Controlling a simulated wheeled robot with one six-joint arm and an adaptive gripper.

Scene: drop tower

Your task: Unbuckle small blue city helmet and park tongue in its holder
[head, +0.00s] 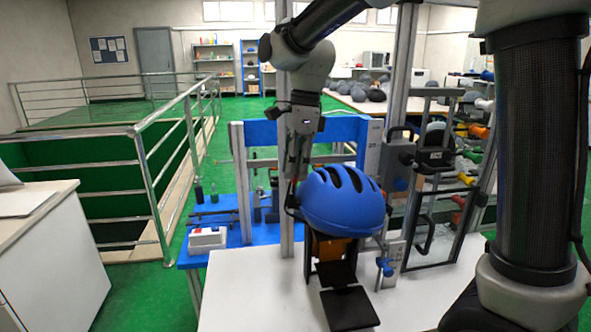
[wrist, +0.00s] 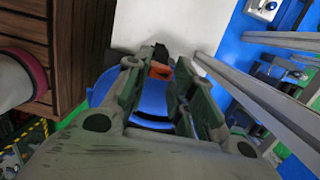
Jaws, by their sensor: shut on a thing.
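The small blue city helmet (head: 342,203) with dark vents sits on a black and orange stand (head: 330,247) on the white table. My gripper (head: 292,190) points down at the helmet's left side in the head view, close against its edge. In the wrist view my gripper (wrist: 158,70) has its fingertips on either side of a small orange and black piece, which looks like the buckle tongue (wrist: 160,71). The blue shell (wrist: 152,100) shows behind and between the fingers. The strap and the tongue's holder cannot be made out clearly.
The white table (head: 240,290) has free room left of the stand. A metal upright (head: 285,130) rises close behind my gripper. A clear-panelled frame (head: 432,230) stands to the right. A white box with a red button (head: 207,238) is on the blue bench at left.

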